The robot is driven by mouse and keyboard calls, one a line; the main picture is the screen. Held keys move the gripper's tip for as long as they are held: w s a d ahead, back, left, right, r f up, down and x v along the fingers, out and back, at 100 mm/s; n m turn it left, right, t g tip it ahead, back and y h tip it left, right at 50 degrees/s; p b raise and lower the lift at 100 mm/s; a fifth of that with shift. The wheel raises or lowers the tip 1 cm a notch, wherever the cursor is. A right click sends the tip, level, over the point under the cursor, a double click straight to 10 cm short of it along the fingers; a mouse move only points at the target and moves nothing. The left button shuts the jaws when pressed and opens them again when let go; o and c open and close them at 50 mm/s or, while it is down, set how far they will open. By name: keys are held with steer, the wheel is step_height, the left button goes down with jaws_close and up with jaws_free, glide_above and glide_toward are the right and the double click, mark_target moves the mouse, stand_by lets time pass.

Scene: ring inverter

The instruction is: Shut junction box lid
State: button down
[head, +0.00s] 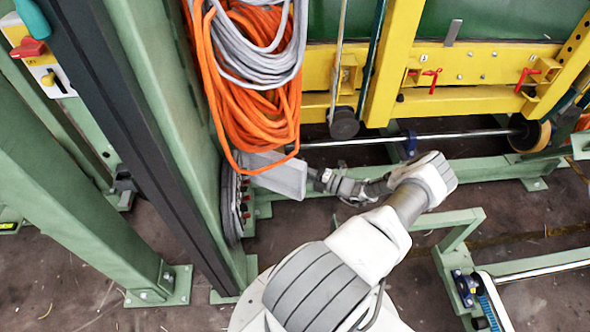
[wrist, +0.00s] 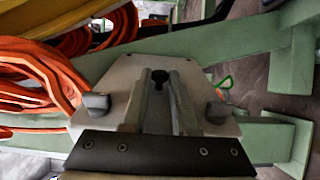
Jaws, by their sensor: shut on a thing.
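The junction box lid (head: 277,177) is a flat light grey plate in the head view, standing out from the side of the green column. It is open, at an angle to the grey-rimmed junction box (head: 232,205) on the column, where a row of small red and dark parts shows. My gripper (head: 316,176) is at the lid's right edge, shut on it. In the wrist view my gripper's grey fingers (wrist: 159,82) come together around a small dark gap. The exact contact with the lid is hard to make out there.
Orange cable coils (head: 235,85) and a grey cable (head: 255,50) hang just above the lid; the orange coils also show in the wrist view (wrist: 40,75). A yellow frame (head: 455,65) and a steel rod (head: 440,136) lie behind. A low green frame (head: 455,245) stands at right.

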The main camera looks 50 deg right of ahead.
steer(key=shift+s+a+p, duration=0.4)
steer(key=shift+s+a, duration=0.3)
steer(key=shift+a, duration=0.3)
steer(key=c, duration=0.7)
jaws_free()
steer(key=p+v, duration=0.1)
steer(key=v, duration=1.1)
